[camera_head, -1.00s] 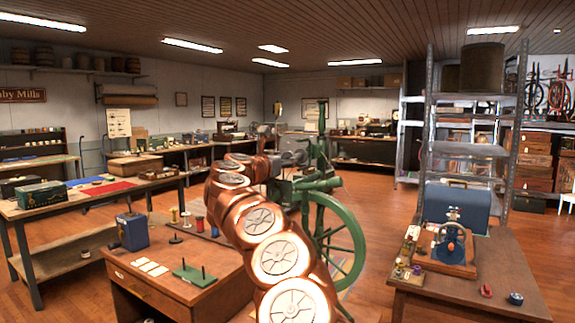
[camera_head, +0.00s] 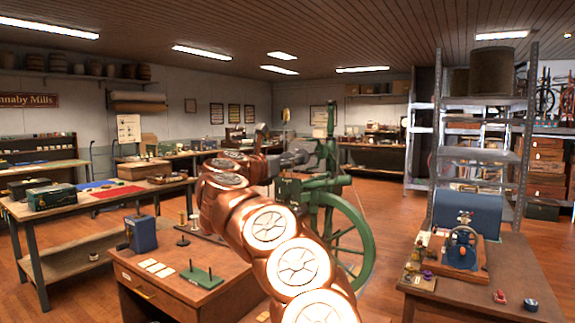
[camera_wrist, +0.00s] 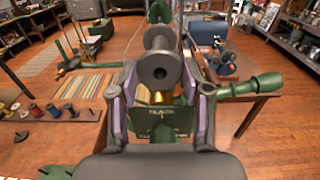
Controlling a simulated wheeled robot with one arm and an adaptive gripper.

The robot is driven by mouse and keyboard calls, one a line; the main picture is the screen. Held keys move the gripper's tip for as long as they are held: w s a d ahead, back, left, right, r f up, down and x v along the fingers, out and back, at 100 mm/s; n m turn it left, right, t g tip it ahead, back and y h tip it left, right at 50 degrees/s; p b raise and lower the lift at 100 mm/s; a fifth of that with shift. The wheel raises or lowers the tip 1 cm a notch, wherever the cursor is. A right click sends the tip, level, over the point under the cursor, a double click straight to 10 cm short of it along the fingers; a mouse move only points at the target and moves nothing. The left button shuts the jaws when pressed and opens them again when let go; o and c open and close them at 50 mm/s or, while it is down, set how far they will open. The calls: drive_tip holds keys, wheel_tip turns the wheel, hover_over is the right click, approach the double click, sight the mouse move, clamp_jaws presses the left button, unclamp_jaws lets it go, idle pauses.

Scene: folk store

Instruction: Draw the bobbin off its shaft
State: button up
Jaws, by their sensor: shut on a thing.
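A dark grey bobbin (camera_wrist: 159,68) with round flanges shows in the wrist view, its near flange and centre hole facing the camera. My gripper (camera_wrist: 160,78) has one finger on each side of it and is shut on it. A brass-coloured part (camera_wrist: 160,97) shows below the bobbin between the fingers. In the head view my gripper (camera_head: 297,160) is at the upper left of the green spinning wheel (camera_head: 365,245), beside its upright post (camera_head: 331,125). I cannot tell how much of the shaft is still inside the bobbin.
A wooden desk (camera_head: 235,288) with a green two-peg stand (camera_head: 202,277) and a blue box (camera_head: 141,232) stands at the left. Another table (camera_head: 520,280) with a small hand-wheel machine (camera_head: 463,248) stands at the right. A green handle (camera_wrist: 255,84) juts out right of my fingers.

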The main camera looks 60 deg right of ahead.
drive_tip(key=shift+a+b, duration=0.6)
drive_tip(key=shift+a, duration=0.75)
